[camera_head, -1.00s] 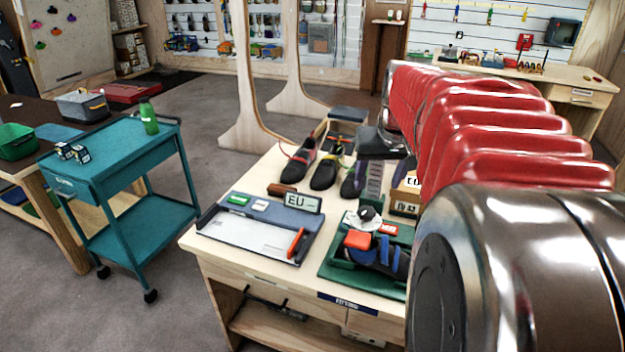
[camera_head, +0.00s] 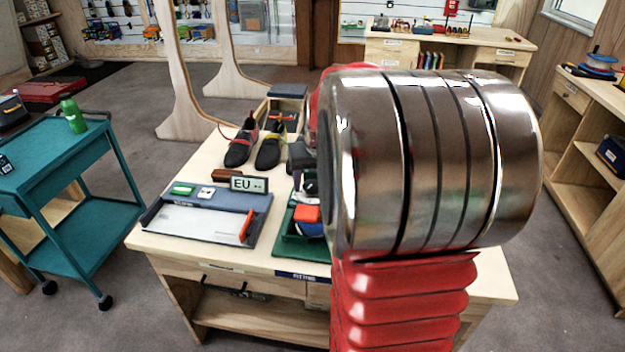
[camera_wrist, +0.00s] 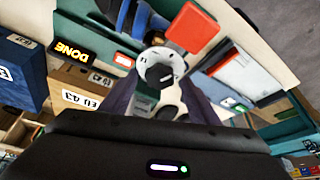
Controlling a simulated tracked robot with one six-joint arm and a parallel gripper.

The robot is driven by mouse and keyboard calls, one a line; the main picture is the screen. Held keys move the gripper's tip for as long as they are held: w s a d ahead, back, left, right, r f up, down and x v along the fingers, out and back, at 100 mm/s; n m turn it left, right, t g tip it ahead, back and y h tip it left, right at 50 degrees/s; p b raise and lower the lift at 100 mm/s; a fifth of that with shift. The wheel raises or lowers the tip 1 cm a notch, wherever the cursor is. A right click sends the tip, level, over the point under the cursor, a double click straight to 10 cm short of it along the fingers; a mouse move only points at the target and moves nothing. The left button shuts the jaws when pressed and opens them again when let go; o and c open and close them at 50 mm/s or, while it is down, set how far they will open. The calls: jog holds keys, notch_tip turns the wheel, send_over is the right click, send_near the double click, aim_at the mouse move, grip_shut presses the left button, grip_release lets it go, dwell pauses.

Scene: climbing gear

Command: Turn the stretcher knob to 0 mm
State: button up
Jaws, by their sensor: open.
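A white and grey round dial with a dark centre (camera_wrist: 160,72), apparently the stretcher knob, sits mid-frame in the wrist view. My gripper (camera_wrist: 160,86) is open, its dark fingers either side of the dial in the picture; I cannot tell whether they touch it. Blue stretcher parts (camera_wrist: 140,18) and an orange-red block (camera_wrist: 192,28) lie beyond. In the head view the orange-red block (camera_head: 306,213) shows over the green tray (camera_head: 285,250), while my arm hides much of the stretcher. A lit DONE sign (camera_wrist: 72,50) is at left in the wrist view.
Shoes (camera_head: 240,145) stand behind the tray on the wooden bench (camera_head: 150,238). A grey-blue tray (camera_head: 200,225) with an EU display (camera_head: 249,184) is at left. A box labelled EU 43 (camera_wrist: 85,100) is near my gripper. A teal cart (camera_head: 70,160) stands left across open floor.

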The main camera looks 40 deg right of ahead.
jog(key=shift+w+f, duration=0.1)
jog(key=shift+f, duration=0.2)
jog(key=shift+c, duration=0.4)
jog(key=c, duration=1)
jog(key=shift+n, duration=0.6)
jog(key=shift+d+n+t+y, duration=0.15)
jog(key=shift+n+y, duration=0.3)
jog(key=shift+n, duration=0.35)
jog(key=shift+d+n+t+y, duration=0.15)
jog(key=shift+n+y, duration=0.3)
jog(key=shift+n, duration=0.35)
jog(key=shift+a, duration=0.1)
jog(key=o, duration=1.1)
